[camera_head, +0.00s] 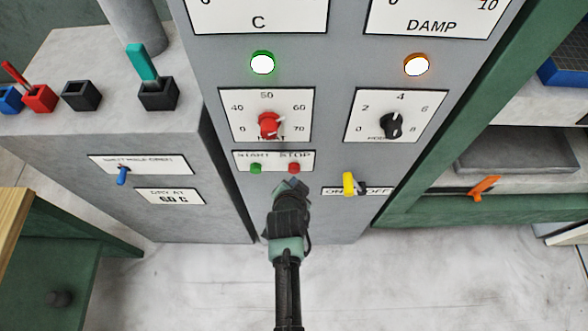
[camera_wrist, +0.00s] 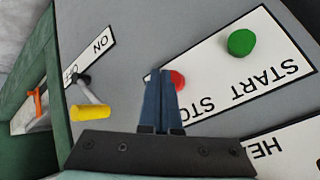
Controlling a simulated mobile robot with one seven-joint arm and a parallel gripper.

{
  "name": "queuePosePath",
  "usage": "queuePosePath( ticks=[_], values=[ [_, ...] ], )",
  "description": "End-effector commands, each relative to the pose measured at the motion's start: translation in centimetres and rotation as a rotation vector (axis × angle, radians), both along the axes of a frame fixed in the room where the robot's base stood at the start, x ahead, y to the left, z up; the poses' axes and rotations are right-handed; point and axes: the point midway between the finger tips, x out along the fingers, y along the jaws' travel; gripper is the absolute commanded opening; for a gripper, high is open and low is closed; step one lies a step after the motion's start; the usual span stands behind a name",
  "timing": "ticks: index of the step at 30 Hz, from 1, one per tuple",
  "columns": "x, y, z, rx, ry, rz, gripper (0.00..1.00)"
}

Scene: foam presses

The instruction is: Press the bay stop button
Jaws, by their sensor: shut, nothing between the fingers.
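A small red round button (camera_head: 293,168) sits under the word STOP on a white START STOP plate (camera_head: 273,153) on the grey panel. A green button (camera_head: 256,168) sits to its left under START. My gripper (camera_head: 291,184) is shut and empty, just below the red button in the head view. In the wrist view its fingers (camera_wrist: 163,73) cover part of the red button (camera_wrist: 179,80) and of the word STOP; the green button (camera_wrist: 242,42) is in full view. I cannot tell whether the fingertips touch the panel.
A yellow-handled ON/OFF switch (camera_head: 348,184) juts out to the right of my gripper. A red knob (camera_head: 269,125) and a black knob (camera_head: 391,125) are above. A green lamp (camera_head: 262,62) and an orange lamp (camera_head: 416,64) are lit. A grey cabinet (camera_head: 60,150) stands left.

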Motion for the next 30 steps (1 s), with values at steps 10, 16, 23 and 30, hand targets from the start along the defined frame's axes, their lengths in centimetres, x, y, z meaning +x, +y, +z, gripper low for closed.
queuePosePath(
  ticks=[10,16,23,30],
  values=[
    [0.9,0.0,0.0,-0.001,-0.001,0.0,0.0],
    [0.9,0.0,0.0,0.0,0.0,0.0,0.0],
    [1.0,0.0,0.0,0.0,0.0,0.0,0.0],
    [1.2,0.0,-0.1,0.0,0.0,0.0,0.0]
  ],
)
